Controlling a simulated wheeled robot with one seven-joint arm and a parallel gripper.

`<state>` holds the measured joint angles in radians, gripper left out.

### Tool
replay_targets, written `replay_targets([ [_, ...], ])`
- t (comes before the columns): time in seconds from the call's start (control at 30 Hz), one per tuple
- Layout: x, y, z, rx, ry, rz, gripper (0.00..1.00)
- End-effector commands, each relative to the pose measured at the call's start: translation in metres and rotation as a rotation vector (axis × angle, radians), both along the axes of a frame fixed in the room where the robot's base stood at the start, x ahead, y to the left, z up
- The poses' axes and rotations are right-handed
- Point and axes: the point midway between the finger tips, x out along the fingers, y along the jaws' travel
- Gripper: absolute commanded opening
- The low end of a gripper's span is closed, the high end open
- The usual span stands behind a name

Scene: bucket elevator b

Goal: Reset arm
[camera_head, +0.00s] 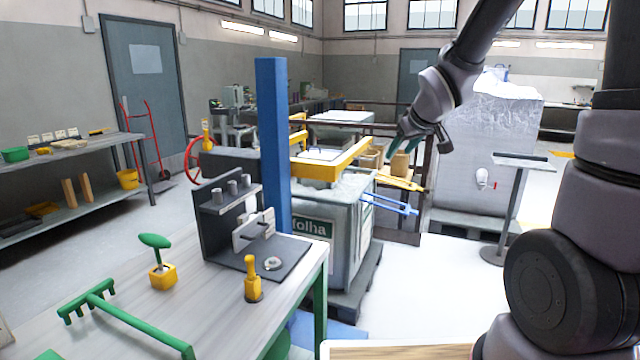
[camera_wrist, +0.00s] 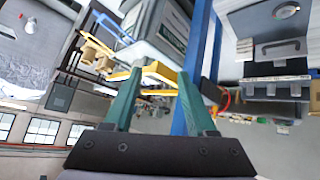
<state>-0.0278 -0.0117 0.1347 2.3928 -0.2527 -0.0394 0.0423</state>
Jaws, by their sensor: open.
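My gripper (camera_head: 418,143) is in the upper right middle of the head view, at the end of my raised arm. It hangs in the air in front of the large silver-grey box, near the yellow bar on the bin. In the wrist view my gripper (camera_wrist: 160,100) shows two green fingers standing well apart, with nothing between them. It is open and empty. The wrist picture is turned over, with the windows at its lower left.
A workbench (camera_head: 215,315) with a green rake, a small green-topped yellow block and a black fixture stands at the front left. A blue post (camera_head: 272,140) and a grey bin labelled "folha" (camera_head: 345,235) stand behind it. A thin stand (camera_head: 512,205) is at the right. White floor between is clear.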

Motion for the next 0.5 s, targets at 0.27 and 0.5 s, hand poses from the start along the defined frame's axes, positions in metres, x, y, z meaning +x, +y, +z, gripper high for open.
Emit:
replay_targets([
  [0.27,-0.102,-0.051,0.075,0.179,0.097,-0.339,0.57],
  [0.5,-0.194,-0.053,0.104,0.405,0.204,-0.505,0.57],
])
